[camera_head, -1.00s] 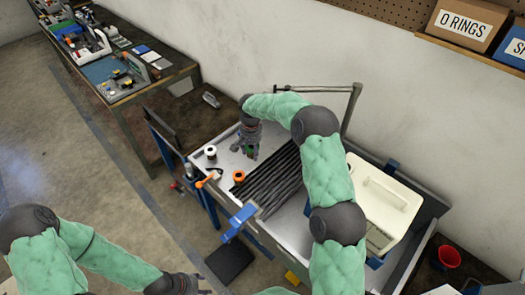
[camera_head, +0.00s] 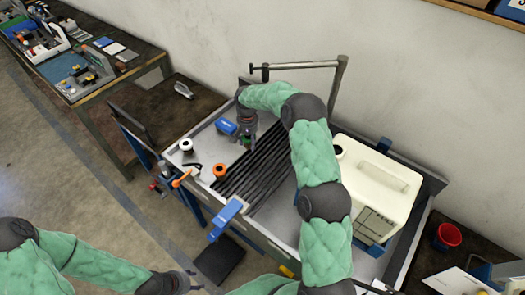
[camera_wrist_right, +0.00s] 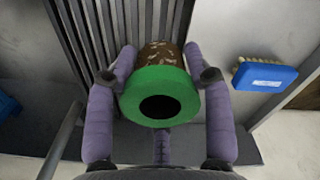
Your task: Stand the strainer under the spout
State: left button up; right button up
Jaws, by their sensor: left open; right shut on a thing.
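The strainer (camera_wrist_right: 161,98) shows in the right wrist view as a green ring with a dark round hole and a brown speckled body. My right gripper (camera_wrist_right: 160,75) is shut on it, with fingers on both sides. In the head view my right gripper (camera_head: 247,138) is over the basin beside the dark slats, and the strainer is mostly hidden there. The spout (camera_head: 265,72) ends a bent grey pipe (camera_head: 310,65) at the back, beyond my right gripper. My left gripper (camera_head: 190,283) is open and empty at the lower left, away from the basin.
A blue brush (camera_head: 226,126) lies left of my right gripper. White (camera_head: 186,146) and orange (camera_head: 220,171) ringed pieces stand at the basin's left. Dark slats (camera_head: 250,175) cover the middle. A cream box (camera_head: 375,185) stands on the right, with a red cup (camera_head: 448,236) beyond.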

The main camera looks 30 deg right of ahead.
send_over(265, 155)
jog(key=f, duration=0.6)
jog(key=shift+a+f, duration=0.2)
jog(key=shift+f, duration=0.15)
jog(key=shift+d+f, duration=0.1)
jog(key=shift+f, duration=1.45)
jog(key=shift+b, duration=0.3)
jog(key=shift+f, duration=0.15)
jog(key=o, duration=1.1)
notch_tip(265, 155, up, 8)
jog(key=shift+f, duration=0.1)
